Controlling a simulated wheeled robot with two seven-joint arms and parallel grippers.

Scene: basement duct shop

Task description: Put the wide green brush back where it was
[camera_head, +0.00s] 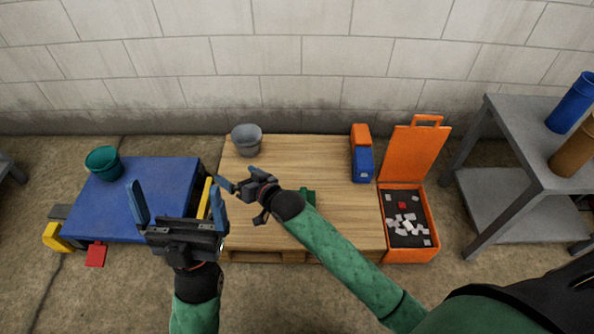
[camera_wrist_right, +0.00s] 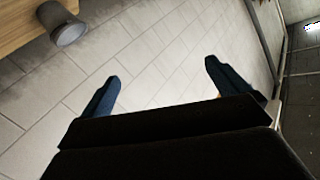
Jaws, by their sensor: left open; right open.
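A small green object (camera_head: 308,196), which may be the wide green brush, lies on the wooden pallet top (camera_head: 310,155). My right forearm partly covers it, so I cannot make out its shape. My right gripper (camera_head: 240,198) is over the left part of the pallet top, left of the green object. It is open, and its fingers (camera_wrist_right: 162,72) have nothing between them in the right wrist view. My left gripper (camera_head: 175,190) is open and empty over the right part of the blue platform (camera_head: 105,210).
A grey bucket (camera_head: 247,140) stands at the pallet's back left; it also shows in the wrist view (camera_wrist_right: 68,32). A teal bucket (camera_head: 103,163) stands far left. A grey shelf (camera_head: 530,150) is right.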

